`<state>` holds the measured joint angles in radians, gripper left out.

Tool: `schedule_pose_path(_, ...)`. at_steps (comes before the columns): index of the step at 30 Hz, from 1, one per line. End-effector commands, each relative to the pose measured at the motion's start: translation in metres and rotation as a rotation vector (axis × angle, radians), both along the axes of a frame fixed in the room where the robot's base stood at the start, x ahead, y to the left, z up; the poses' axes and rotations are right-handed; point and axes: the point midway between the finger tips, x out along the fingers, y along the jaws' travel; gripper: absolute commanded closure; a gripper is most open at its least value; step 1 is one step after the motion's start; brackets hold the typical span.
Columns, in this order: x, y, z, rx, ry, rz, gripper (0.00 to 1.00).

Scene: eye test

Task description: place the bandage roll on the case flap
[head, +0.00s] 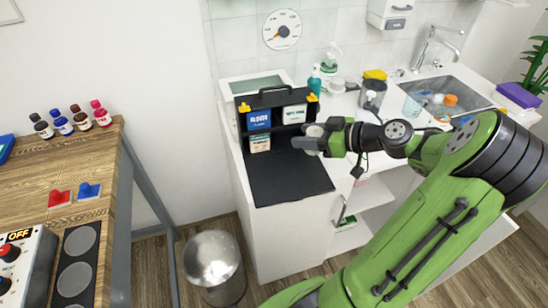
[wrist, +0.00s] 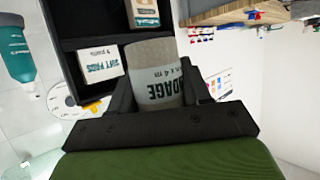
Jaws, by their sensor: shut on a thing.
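The black case (head: 243,122) stands open on the white counter, and its dark flap (head: 288,180) lies flat in front of it. My gripper (head: 312,141) is at the right front of the case, near the flap's back right part in the picture. It is shut on the bandage roll (wrist: 160,88), a pale grey roll with a printed label, seen between the two fingers in the wrist view. The roll shows small and partly covered in the head view (head: 315,130). I cannot tell the gap between roll and flap.
Boxes stand in the case: a blue one (head: 259,119), a white one (head: 294,114) and a lower pale one (head: 260,143). Bottles and a sink (head: 455,92) are at the back right. A bin (head: 213,262) stands on the floor. The flap's surface is clear.

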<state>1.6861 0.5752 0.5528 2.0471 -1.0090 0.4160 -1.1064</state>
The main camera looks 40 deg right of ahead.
Motion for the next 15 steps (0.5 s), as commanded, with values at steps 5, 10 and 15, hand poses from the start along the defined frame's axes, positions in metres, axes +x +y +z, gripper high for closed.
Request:
schedule_pose_path(5,-0.001,0.000,-0.027,0.007,0.001,-0.002,0.81)
schedule_pose_path(10,-0.001,0.000,-0.062,0.004,0.001,-0.001,0.81)
schedule_pose_path(15,-0.001,0.000,-0.086,0.004,0.001,-0.001,0.81)
